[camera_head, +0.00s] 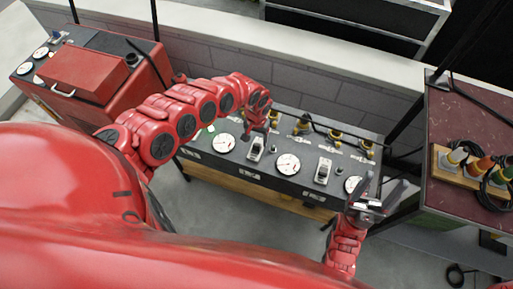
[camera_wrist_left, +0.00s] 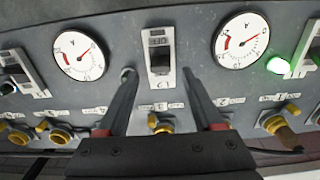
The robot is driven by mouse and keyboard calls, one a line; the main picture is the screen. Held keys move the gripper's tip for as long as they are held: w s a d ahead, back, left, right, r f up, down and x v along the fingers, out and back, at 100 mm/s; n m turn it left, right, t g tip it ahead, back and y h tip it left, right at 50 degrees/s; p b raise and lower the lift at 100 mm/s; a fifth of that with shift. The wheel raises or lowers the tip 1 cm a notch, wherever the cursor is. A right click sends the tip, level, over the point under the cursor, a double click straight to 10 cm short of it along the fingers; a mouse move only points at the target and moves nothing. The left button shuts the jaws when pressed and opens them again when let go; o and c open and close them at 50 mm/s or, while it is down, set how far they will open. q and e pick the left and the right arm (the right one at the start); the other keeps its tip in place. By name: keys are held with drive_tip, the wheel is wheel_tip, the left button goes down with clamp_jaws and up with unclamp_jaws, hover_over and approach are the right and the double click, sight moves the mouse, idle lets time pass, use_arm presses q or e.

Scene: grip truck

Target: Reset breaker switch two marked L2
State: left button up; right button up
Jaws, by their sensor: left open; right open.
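A dark panel (camera_head: 238,169) holds a row of breaker switches between round gauges. The middle breaker switch (camera_head: 256,147) also shows in the left wrist view (camera_wrist_left: 160,50), framed between my left fingers. Its small label is too blurred to read, and I cannot tell its lever position. My left gripper (camera_wrist_left: 159,73) is open and empty, close over the panel, its fingertips on either side below this switch; contact is unclear. Another switch (camera_head: 323,171) sits to the right in the head view. My right gripper (camera_head: 385,181) is open and empty near the panel's right end.
A lit green lamp (camera_wrist_left: 278,65) glows beside a further switch (camera_wrist_left: 310,55). Yellow connectors (camera_wrist_left: 160,125) line the panel. A red case (camera_head: 85,72) stands at left. A dark red cabinet (camera_head: 460,95) with coloured plugs stands at right. A block wall is behind.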

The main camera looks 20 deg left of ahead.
sight(256, 144)
use_arm(q)
drive_tip(key=shift+f, duration=1.8)
clamp_jaws()
